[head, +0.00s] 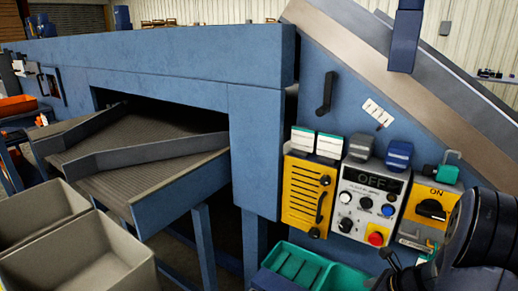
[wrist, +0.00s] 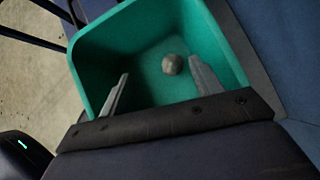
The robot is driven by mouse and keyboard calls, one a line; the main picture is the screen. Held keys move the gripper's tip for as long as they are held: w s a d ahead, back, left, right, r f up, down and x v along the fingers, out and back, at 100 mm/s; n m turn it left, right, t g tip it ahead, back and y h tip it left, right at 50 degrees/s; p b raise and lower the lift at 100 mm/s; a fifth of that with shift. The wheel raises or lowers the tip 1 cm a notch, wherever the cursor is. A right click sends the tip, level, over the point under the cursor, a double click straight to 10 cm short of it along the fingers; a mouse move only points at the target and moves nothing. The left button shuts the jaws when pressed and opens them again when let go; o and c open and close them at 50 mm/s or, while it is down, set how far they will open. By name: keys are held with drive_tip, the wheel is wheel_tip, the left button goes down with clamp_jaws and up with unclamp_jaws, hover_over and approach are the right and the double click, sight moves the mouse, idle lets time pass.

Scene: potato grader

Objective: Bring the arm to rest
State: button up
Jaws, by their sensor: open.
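My arm (head: 478,235) shows dark at the lower right of the head view. My gripper (wrist: 160,88) is in the wrist view, with its two grey fingers spread apart and nothing between them. It points toward a green bin (wrist: 88,62). A single round, pale potato (wrist: 172,64) lies in that bin, beyond the fingertips and apart from them as far as I can tell. In the head view my gripper's fingers cannot be made out clearly.
The blue grader (head: 262,135) fills the middle, with a control panel (head: 372,200) reading OFF and a yellow switch box (head: 432,208) near my arm. A green tray (head: 345,278) is below the panel. Beige crates (head: 85,255) stand at the lower left under a sloping chute (head: 130,150).

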drive_tip(key=shift+d+r+p, duration=0.1)
drive_tip(key=shift+r+p, duration=1.6)
drive_tip(key=shift+r, duration=0.7)
